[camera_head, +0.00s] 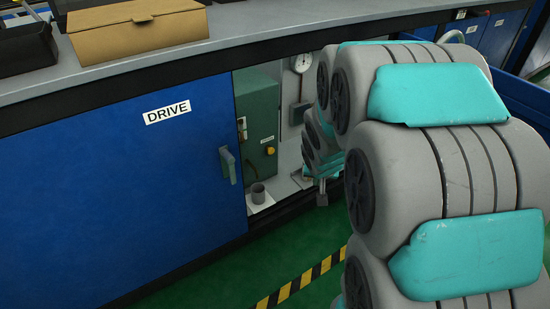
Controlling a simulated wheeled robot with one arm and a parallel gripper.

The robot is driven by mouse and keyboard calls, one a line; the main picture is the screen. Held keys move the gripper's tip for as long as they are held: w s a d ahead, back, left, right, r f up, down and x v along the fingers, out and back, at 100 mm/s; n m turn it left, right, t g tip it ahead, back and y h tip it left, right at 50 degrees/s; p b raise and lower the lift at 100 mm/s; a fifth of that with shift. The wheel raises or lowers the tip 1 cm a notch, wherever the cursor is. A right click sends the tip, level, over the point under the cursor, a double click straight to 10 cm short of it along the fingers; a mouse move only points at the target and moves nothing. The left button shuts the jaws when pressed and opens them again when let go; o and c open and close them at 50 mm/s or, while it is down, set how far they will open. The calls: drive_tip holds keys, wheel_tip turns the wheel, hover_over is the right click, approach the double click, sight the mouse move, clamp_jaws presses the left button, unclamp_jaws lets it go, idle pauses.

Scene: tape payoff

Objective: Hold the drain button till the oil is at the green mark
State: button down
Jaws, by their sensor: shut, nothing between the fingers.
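No oil level or green mark can be made out in this view. A green box (257,125) stands in the open bay right of the blue DRIVE door, with a small yellow knob or button (270,151) low on its front. I cannot tell if this is the drain button. My arm fills the right side and reaches into the bay, hiding its right part. My gripper (322,198) is small and dark at the arm's far end, pointing down near the bay's lower edge. It looks shut and empty, apart from the yellow knob.
The blue DRIVE door (110,200) with a handle (228,165) covers the left. A grey cup (258,194) stands on a white sheet on the bay floor. A round dial (301,63) hangs at the back. A cardboard box (138,30) sits on the worktop.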

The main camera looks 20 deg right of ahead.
sight(272, 152)
drive_tip(key=w+d+f+m+t+y+b, duration=0.1)
drive_tip(key=w+f+m+t+y+b, duration=0.4)
drive_tip(key=w+f+t, duration=0.7)
drive_tip(key=w+f+m+y, duration=0.2)
drive_tip(key=w+m, duration=0.1)
drive_tip(key=m, duration=0.1)
drive_tip(key=shift+w+f, duration=0.25)
drive_tip(key=shift+f, duration=0.15)
drive_tip(key=shift+d, duration=0.1)
drive_tip(key=b+x, duration=0.1)
drive_tip(key=x, duration=1.2)
drive_tip(key=shift+w, duration=0.15)
drive_tip(key=shift+w+r+b, duration=0.1)
drive_tip(key=shift+w+b, duration=0.2)
drive_tip(key=shift+a, duration=0.25)
